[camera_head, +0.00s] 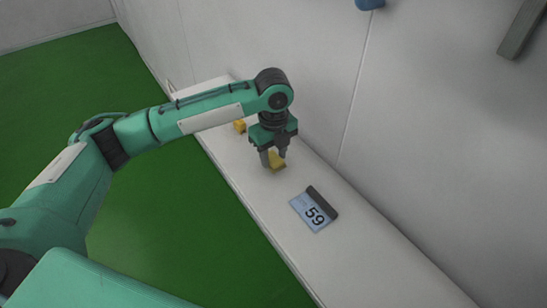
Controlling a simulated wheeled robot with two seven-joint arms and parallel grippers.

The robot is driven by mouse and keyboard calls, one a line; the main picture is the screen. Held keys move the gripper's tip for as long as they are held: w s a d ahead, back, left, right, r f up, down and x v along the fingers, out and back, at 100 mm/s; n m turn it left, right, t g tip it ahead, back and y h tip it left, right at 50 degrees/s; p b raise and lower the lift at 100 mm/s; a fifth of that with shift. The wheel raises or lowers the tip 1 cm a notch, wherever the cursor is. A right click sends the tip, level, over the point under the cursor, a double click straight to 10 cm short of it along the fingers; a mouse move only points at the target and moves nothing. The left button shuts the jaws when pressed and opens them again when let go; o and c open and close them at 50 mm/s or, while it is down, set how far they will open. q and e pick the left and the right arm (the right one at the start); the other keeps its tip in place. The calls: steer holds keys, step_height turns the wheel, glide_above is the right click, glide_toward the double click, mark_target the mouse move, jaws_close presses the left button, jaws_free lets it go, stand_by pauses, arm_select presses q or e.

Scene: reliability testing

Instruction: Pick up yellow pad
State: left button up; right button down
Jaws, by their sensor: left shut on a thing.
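My left gripper (273,157) points down over the white ledge and is shut on a yellow pad (278,163). The pad shows between and just below the fingertips; I cannot tell whether it still touches the ledge. A second yellow piece (239,126) sits farther back on the ledge, left of the gripper and partly hidden by my arm. My right gripper is not in view.
The white ledge (350,255) runs along a pale wall (430,150). A blue-and-dark card marked 59 (313,212) lies on it, right of and nearer than the gripper. Green floor (180,220) lies left of the ledge. A grey bar (522,28) is on the wall at upper right.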

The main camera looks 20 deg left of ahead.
mark_target(274, 157)
arm_select(q)
step_height(274, 157, up, 19)
steer(key=b, duration=0.1)
stand_by(0.3)
